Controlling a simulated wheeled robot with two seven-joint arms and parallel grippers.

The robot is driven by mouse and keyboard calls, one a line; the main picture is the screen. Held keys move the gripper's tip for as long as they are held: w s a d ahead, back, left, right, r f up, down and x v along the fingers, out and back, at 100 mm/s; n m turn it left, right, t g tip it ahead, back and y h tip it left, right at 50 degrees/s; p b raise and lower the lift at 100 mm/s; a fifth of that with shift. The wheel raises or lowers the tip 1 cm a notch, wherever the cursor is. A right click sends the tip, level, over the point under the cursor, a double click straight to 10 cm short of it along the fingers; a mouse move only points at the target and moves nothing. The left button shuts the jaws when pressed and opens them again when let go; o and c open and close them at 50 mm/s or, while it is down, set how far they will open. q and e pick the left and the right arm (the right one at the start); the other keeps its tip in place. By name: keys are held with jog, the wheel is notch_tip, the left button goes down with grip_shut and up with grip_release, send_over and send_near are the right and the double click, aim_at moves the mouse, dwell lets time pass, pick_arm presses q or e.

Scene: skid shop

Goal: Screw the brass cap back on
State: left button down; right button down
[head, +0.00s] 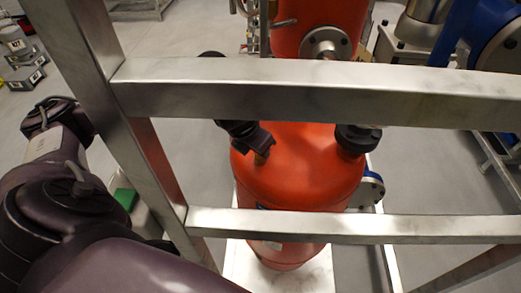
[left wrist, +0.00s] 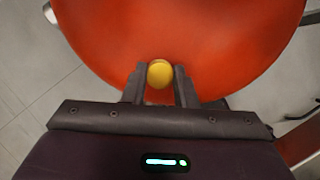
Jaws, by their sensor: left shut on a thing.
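The brass cap (left wrist: 160,73) is a small round yellow disc between the fingertips of my left gripper (left wrist: 159,84) in the left wrist view. The fingers are shut on its sides. The cap is at or just above the vessel's domed top. Whether it touches a thread there is hidden. My right gripper is in neither view.
A steel frame with an upper bar (head: 320,92) and a lower bar (head: 350,227) crosses in front of the vessel. A black fitting (head: 357,138) stands on the vessel's right shoulder. A blue flange (head: 373,190) sticks out at its right side.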

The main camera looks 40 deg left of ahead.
pick_arm(q)
jog(key=shift+w+a+f+m+h+b, duration=0.1)
jog(key=shift+a+m+h+b, duration=0.15)
jog(key=shift+m+b, duration=0.5)
jog(key=shift+a+m+h+b, duration=0.25)
jog(key=shift+m+b, duration=0.4)
jog(key=shift+b, duration=0.05)
jog(key=shift+m+g+h+b, duration=0.35)
jog(key=shift+m+b, duration=0.45)
jog(key=shift+m, duration=0.4)
jog(key=c, duration=1.4)
grip_release()
jog(key=o, duration=0.3)
jog(key=shift+a, duration=0.25)
jog(key=shift+d, duration=0.25)
jog(key=shift+s+r, duration=0.2)
jog(key=shift+r, duration=0.3)
jog(key=v, duration=0.2)
jog(key=p+v, duration=0.1)
jog(key=v, duration=0.1)
jog(key=p+v, duration=0.1)
jog(key=v, duration=0.2)
jog(key=shift+a+f, duration=0.1)
jog(key=shift+a, duration=0.2)
